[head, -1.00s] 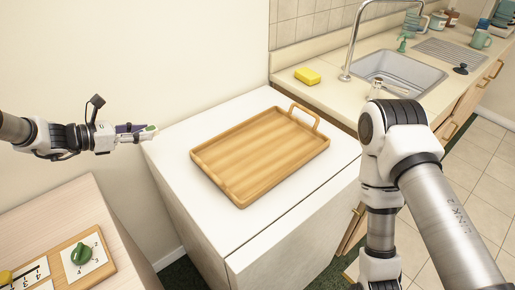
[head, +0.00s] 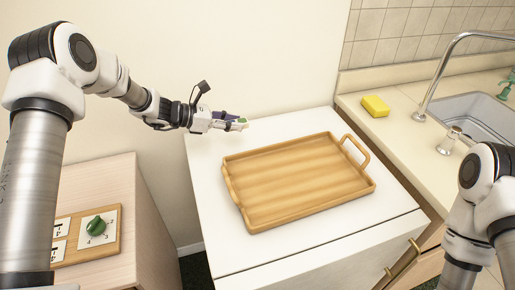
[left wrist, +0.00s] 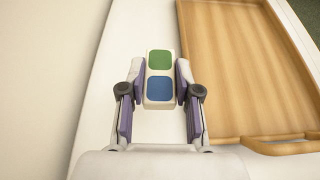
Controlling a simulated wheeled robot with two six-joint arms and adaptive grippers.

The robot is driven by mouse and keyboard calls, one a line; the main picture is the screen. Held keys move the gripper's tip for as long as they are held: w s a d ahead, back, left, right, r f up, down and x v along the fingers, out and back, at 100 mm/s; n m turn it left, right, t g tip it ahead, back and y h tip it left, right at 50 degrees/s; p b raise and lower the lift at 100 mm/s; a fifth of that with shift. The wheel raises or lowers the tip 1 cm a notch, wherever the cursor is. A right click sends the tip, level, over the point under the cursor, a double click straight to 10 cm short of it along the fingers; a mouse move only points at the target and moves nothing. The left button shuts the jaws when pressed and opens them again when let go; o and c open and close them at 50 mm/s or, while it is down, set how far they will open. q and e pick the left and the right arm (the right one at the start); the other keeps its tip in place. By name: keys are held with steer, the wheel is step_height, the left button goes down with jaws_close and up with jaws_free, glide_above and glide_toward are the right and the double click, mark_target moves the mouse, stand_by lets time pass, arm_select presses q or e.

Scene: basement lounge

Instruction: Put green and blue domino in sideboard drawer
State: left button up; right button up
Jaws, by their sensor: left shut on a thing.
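The green and blue domino (left wrist: 159,88) is a pale block with a green square and a blue square, seen in the left wrist view. My left gripper (left wrist: 161,72) is shut on it, one finger along each long side, with the green end pointing away. In the head view, my left gripper (head: 236,121) is above the back left part of a white cabinet top (head: 208,165), and the domino (head: 243,121) shows small at its tip. The white cabinet has a seam below its top edge; I cannot tell whether it is the sideboard. My right gripper is out of view.
A wooden tray (head: 300,224) with raised handles stands on the white cabinet, beside my left gripper. A pale wood cabinet (head: 118,177) at left bears a board with a green knob (head: 97,226). A counter with a yellow sponge (head: 375,106) and sink is at right.

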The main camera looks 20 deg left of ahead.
mark_target(235, 148)
arm_select(q)
step_height(235, 148, down, 8)
steer(key=shift+d+r+p, duration=0.1)
steer(key=shift+d+p, duration=0.05)
steer(key=shift+p, duration=0.4)
steer(key=shift+f, duration=0.35)
steer(key=o, duration=0.9)
